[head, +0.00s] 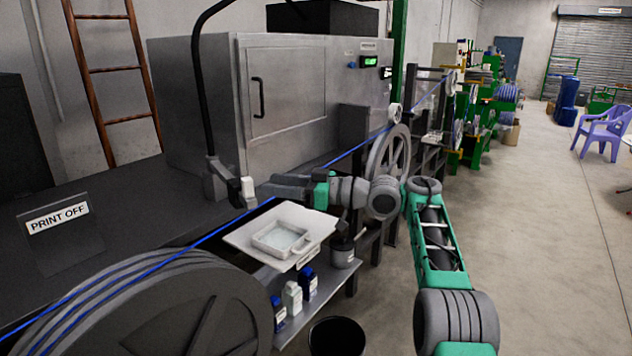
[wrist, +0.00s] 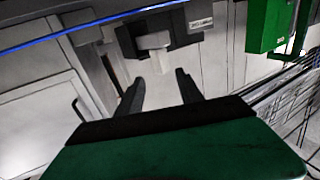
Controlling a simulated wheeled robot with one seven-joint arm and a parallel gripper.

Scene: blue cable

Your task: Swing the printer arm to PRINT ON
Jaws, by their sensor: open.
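The printer arm (head: 222,180) is a dark head with a white block (head: 248,188) on its end, beside the blue cable (head: 215,233). In the wrist view the dark head (wrist: 172,32) and white block (wrist: 153,42) are just ahead of my fingertips. My gripper (head: 262,190) reaches in from the right. In the wrist view, my gripper (wrist: 157,82) is open, with the block roughly in line with the gap between its fingers. I cannot tell whether they touch. A PRINT OFF sign (head: 58,217) stands at the left.
A white tray (head: 250,238) with a shallow dish lies below my gripper. Bottles (head: 292,297) stand on a lower shelf. A large cable reel (head: 190,310) fills the lower left. A grey cabinet (head: 290,90) stands behind. Open floor (head: 560,250) is at the right.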

